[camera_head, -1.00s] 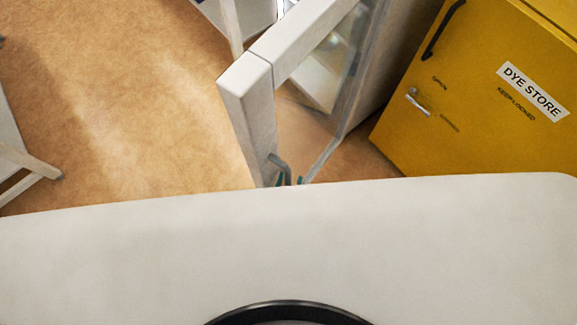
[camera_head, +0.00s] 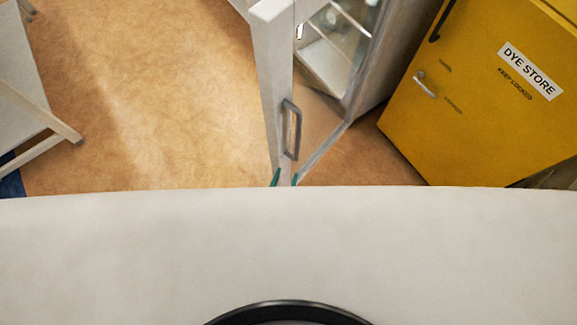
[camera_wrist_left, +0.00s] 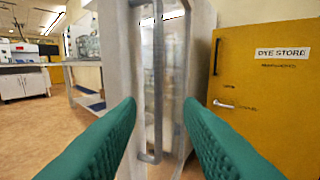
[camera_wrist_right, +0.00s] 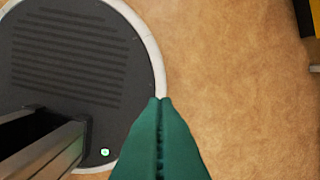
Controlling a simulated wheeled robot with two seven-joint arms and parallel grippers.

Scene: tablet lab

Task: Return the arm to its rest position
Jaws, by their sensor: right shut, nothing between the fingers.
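Green tips of my left gripper (camera_head: 285,179) show just past the white edge of my body in the head view. In the left wrist view, its two green fingers (camera_wrist_left: 160,108) are wide apart and empty. The grey bar handle (camera_head: 291,130) of the open glass door (camera_head: 273,80) lies ahead of the fingertips. The handle (camera_wrist_left: 153,90) appears in the gap between the fingers, seemingly beyond them. My right gripper (camera_wrist_right: 160,100) shows only in its wrist view, its green fingers pressed together, empty, above the floor beside my round base. Most of both arms is hidden.
A yellow dye store cabinet (camera_head: 480,90) stands at the right, next to the glass-fronted cabinet (camera_head: 340,55). A pale table or stool with wooden legs (camera_head: 40,110) is at the left. The brown floor (camera_head: 160,90) between them is clear.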

